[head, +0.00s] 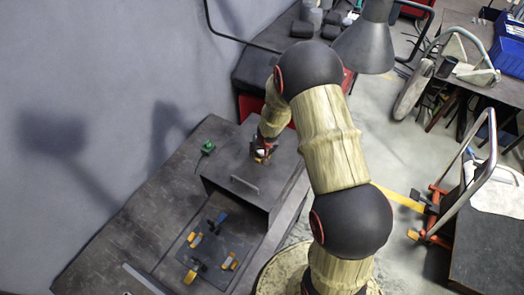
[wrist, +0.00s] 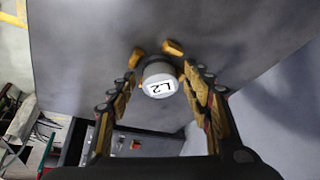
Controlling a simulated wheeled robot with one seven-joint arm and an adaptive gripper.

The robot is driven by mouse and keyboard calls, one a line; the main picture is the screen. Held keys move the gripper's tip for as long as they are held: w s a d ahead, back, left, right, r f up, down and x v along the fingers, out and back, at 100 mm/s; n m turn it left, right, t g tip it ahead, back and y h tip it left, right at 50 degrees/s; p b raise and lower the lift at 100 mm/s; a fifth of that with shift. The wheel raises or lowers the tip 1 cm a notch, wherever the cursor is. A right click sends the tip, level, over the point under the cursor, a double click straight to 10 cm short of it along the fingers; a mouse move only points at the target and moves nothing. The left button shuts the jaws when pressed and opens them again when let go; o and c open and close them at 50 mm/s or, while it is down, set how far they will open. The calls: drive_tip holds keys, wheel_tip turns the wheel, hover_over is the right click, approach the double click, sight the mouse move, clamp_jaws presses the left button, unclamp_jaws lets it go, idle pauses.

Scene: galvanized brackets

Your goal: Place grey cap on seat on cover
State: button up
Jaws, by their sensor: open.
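My gripper (head: 262,152) is over the dark grey box at the back of the bench in the head view. In the wrist view my gripper (wrist: 155,53) is open, with one finger on each side of a grey round cap (wrist: 158,72). The cap has a white label reading "L2" facing the camera. Whether the fingers touch it I cannot tell. In the head view the gripper hides most of the cap. A dark plate (head: 216,257) with yellow and blue pieces around it lies on the bench front; I cannot tell whether it is the cover, and no seat is clear.
The dark grey box (head: 235,167) has a bar handle on its front. A small green item (head: 207,147) lies beside it, near the wall. A grey lamp shade (head: 365,45) hangs behind my arm. The bench left of the plate is largely clear.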

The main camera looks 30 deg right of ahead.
drive_tip(key=shift+r, duration=0.1)
drive_tip(key=shift+r, duration=0.3)
drive_tip(key=s+a+r+n+p, duration=0.15)
drive_tip(key=s+r, duration=0.25)
drive_tip(key=r, duration=0.7)
drive_tip(key=s+a+r+p, duration=0.2)
drive_tip(key=s+r, duration=0.3)
drive_tip(key=r, duration=0.6)
drive_tip(key=s+a+r+n+p, duration=0.15)
drive_tip(key=s+r, duration=0.25)
drive_tip(key=r, duration=0.7)
drive_tip(key=s+a+r+n, duration=0.1)
drive_tip(key=s+a+r, duration=0.2)
drive_tip(key=s+r, duration=0.2)
drive_tip(key=s+a+r+t+y, duration=0.1)
drive_tip(key=s+a+r, duration=0.3)
drive_tip(key=s, duration=0.8)
drive_tip(key=shift+s+r+n, duration=0.25)
drive_tip(key=shift+r+n, duration=0.15)
drive_tip(key=shift+r, duration=0.1)
drive_tip(key=shift+f+b, duration=0.1)
drive_tip(key=shift+b, duration=0.2)
